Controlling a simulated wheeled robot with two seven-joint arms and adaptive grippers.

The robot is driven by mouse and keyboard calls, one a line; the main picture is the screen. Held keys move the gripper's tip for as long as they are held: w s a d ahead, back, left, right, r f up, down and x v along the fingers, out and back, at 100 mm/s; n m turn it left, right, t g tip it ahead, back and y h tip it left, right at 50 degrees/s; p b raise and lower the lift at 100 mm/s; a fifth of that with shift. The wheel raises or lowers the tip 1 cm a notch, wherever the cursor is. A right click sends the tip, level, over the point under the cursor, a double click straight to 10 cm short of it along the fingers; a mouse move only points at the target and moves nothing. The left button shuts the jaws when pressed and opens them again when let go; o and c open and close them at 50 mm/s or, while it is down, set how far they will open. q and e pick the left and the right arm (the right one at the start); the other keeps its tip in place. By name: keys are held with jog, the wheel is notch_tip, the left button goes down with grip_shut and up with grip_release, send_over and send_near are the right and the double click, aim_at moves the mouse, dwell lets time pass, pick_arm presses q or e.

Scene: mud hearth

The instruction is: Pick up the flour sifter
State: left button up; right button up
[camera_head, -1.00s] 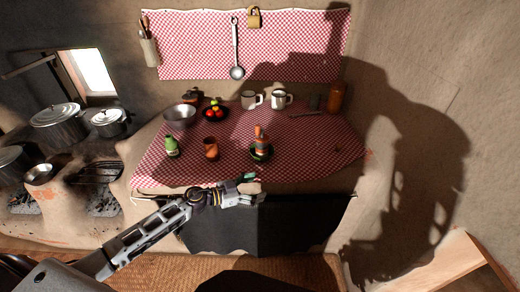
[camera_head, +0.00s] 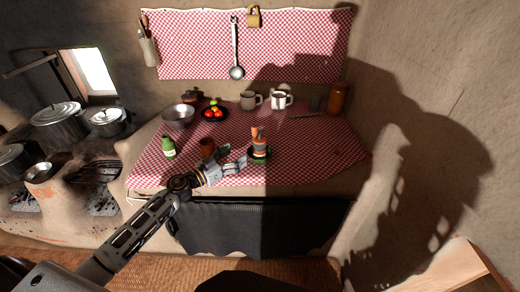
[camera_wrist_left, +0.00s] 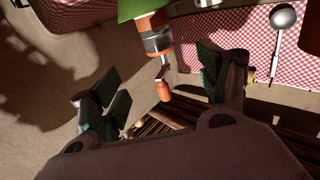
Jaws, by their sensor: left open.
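The flour sifter (camera_head: 258,140), an orange and grey banded upright cylinder, stands on a dark green plate (camera_head: 258,159) near the front of the checked table. In the left wrist view the sifter (camera_wrist_left: 153,38) appears inverted, with its thin metal stem and orange handle (camera_wrist_left: 164,91) between the finger images. The plate (camera_wrist_left: 140,8) shows green at the top there. My left gripper (camera_head: 238,160) is open and empty, just left of the sifter. Its fingers (camera_wrist_left: 160,95) spread on either side in the wrist view. No contact can be made out. My right gripper is not in view.
The table right of the sifter is mostly clear.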

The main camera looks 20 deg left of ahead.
aim_at(254, 143)
pick_arm(q)
jog(key=shift+a, duration=0.15)
jog(key=shift+x, duration=4.05)
jog(key=shift+w, duration=0.2)
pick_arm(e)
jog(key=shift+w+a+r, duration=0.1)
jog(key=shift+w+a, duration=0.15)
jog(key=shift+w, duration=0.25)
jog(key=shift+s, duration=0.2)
